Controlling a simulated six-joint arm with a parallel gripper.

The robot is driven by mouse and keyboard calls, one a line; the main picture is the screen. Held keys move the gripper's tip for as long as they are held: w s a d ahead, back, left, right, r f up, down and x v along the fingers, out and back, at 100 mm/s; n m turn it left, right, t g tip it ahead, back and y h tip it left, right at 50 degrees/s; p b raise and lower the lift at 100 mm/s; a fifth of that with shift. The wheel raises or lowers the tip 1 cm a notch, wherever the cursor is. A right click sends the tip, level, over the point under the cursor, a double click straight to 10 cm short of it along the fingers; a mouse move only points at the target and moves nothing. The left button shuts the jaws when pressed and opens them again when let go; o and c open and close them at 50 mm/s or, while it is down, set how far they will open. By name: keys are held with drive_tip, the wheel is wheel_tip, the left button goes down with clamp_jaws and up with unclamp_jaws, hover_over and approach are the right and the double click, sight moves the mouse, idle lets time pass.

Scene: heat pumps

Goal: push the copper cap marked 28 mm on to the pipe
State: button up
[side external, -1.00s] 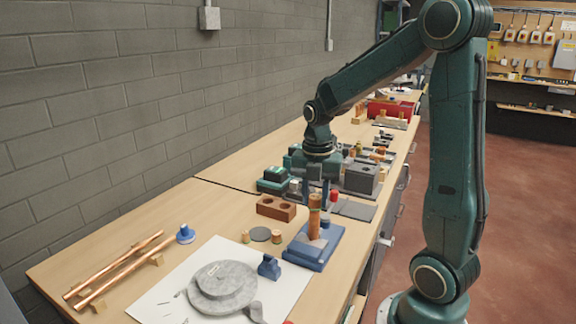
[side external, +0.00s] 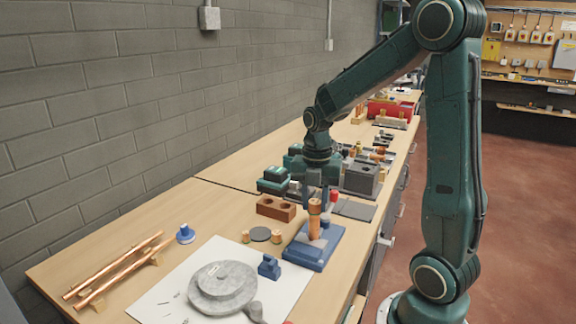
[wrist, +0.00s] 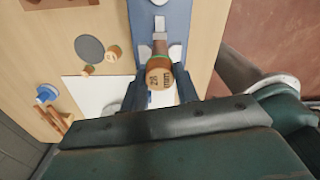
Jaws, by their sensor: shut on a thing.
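The copper cap marked 28 mm (wrist: 159,77) shows end-on in the wrist view, its marking facing the camera. In the side view the cap (side external: 314,206) sits at the top of the upright copper pipe (side external: 314,230), with a green band just below the cap. The pipe stands in a blue base (side external: 312,253) on the bench. My gripper (wrist: 160,92) is shut on the cap, with one dark finger on each side of it. In the side view my gripper (side external: 316,199) points down over the pipe. How far the cap sits over the pipe's end cannot be told.
A brown block with two holes (side external: 276,208), a dark disc (side external: 261,235) and small copper caps (side external: 277,237) stand left of the base. A grey round piece (side external: 222,287) and a blue holder (side external: 269,267) lie in front. Copper pipes (side external: 120,268) rest at left.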

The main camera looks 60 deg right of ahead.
drive_tip(key=shift+f, duration=0.45)
idle(0.3)
drive_tip(key=o, duration=1)
drive_tip(key=shift+o, duration=0.2)
drive_tip(key=shift+r, duration=0.1)
wheel_tip(320, 180, up, 14)
drive_tip(key=shift+f, duration=0.2)
